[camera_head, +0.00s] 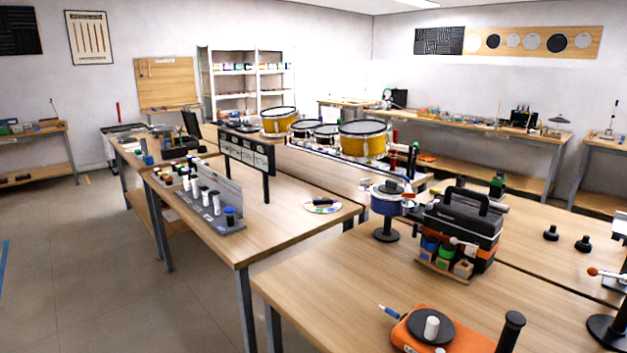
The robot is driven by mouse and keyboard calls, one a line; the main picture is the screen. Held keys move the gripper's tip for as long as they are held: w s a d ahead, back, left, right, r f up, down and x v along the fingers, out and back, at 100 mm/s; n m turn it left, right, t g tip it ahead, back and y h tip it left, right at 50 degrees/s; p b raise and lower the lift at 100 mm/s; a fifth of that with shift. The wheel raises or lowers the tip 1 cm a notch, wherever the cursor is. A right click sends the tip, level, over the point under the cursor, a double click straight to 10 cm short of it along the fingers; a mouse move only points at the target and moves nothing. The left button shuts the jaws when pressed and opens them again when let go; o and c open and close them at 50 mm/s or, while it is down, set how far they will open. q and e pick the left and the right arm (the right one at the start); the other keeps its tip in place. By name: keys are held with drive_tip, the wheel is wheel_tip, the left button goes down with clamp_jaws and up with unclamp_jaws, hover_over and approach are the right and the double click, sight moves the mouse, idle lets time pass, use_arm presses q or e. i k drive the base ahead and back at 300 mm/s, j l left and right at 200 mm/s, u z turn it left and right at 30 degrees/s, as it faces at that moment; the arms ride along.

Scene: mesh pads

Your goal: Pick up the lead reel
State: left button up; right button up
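No thing in view is clearly marked as the lead reel. An orange base with a round black disc and a white upright knob (431,327) lies on the front table, cut by the bottom edge. A small blue-tipped piece (388,310) sticks out at its left. I cannot tell whether this is the reel. Neither of my grippers is in view.
The front table (330,290) is bare at its left. A black toolbox (462,225), a blue drum on a stand (386,203) and a black cylinder (511,330) stand on it. A second table behind holds a bottle rack (243,222). Floor (90,270) is clear at left.

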sight(465, 339)
drive_tip(key=z, duration=0.25)
drive_tip(key=i+j+z, duration=0.15)
drive_tip(key=z, duration=0.25)
drive_tip(key=i+j+z, duration=0.1)
drive_tip(key=z, duration=0.25)
drive_tip(key=i+j+z, duration=0.1)
drive_tip(key=j+z, duration=0.3)
